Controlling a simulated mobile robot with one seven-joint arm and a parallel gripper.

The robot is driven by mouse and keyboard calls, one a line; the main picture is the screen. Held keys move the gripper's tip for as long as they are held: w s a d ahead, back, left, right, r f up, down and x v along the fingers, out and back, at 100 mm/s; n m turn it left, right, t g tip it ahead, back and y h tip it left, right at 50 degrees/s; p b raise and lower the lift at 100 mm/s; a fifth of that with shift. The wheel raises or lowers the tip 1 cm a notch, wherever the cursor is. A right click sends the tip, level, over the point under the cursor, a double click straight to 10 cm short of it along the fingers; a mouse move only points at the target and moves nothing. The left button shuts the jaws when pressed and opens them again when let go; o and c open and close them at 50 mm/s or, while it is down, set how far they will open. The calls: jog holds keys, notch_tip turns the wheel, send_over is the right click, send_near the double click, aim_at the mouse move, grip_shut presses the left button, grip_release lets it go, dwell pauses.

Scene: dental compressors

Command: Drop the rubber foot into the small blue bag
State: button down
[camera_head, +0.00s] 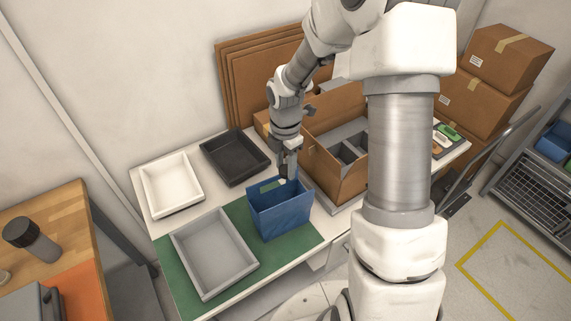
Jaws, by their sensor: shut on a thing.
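The small blue bag (280,215) stands upright and open-topped on the green mat (310,238), toward the front of the table. My gripper (287,178) points down at the back rim of the bag, over its opening in this view. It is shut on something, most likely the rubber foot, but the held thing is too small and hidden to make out. I cannot tell whether the fingertips are above the rim or slightly inside it.
A grey tray (240,279) lies left of the bag. A white tray (145,186) and a black tray (259,173) are behind. An open cardboard box (343,178) with grey dividers stands close on the right. My arm column hides part of the table's right side.

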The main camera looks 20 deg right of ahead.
notch_tip(320, 180, down, 5)
jog(key=b, duration=0.3)
jog(key=shift+b, duration=0.4)
jog(key=shift+c, duration=1.6)
grip_release()
notch_tip(320, 180, up, 17)
send_over(286, 178)
jog(key=w, duration=0.2)
jog(key=shift+s+d+r, duration=0.1)
jog(key=shift+d+r, duration=0.05)
jog(key=shift+r, duration=0.05)
